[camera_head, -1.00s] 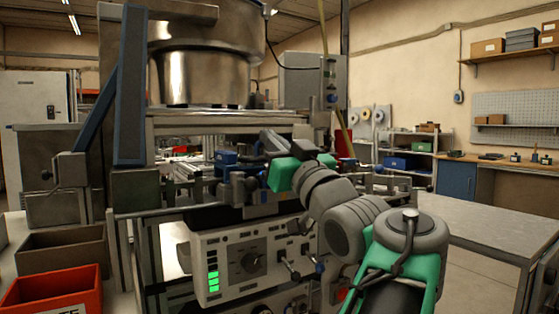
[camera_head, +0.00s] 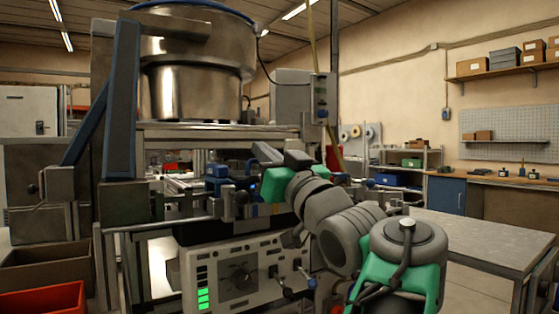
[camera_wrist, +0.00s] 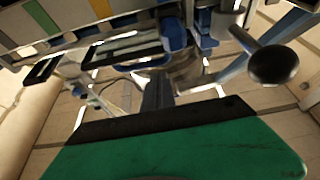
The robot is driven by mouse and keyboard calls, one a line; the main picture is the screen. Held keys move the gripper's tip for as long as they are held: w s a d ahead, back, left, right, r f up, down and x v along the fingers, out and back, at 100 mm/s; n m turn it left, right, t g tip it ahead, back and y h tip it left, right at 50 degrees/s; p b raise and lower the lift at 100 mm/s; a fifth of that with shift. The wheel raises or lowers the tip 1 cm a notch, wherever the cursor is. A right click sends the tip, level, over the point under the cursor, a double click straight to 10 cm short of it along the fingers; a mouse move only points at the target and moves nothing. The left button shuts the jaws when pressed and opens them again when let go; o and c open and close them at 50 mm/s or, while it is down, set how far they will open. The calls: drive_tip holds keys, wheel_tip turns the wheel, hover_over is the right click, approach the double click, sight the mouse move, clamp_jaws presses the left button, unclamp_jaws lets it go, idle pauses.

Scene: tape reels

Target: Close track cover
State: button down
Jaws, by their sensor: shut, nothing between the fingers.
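My gripper (camera_wrist: 158,92) shows in the wrist view as a green body with dark fingers together and nothing between them. In the head view its green and grey hand is at the feeder machine's front, partly hiding the track area (camera_head: 180,186). I cannot tell for sure which part is the track cover. Dark-rimmed frames (camera_wrist: 125,48) and blue parts (camera_wrist: 172,34) lie beyond the fingers in the wrist view. I see no clear contact between the fingers and these parts.
A steel bowl (camera_head: 190,92) stands above the track area. A control box (camera_head: 238,272) with knobs and green lights is below. A blue-sided post (camera_head: 122,105) rises at left. A red bin (camera_head: 45,298) is at lower left, a grey table (camera_head: 480,235) at right. A dark round knob (camera_wrist: 274,65) is near the fingers.

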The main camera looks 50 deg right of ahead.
drive_tip(key=r+b+v, duration=0.1)
drive_tip(key=b+v, duration=0.6)
drive_tip(key=v, duration=0.2)
drive_tip(key=shift+s+a, duration=0.25)
drive_tip(key=shift+s, duration=0.3)
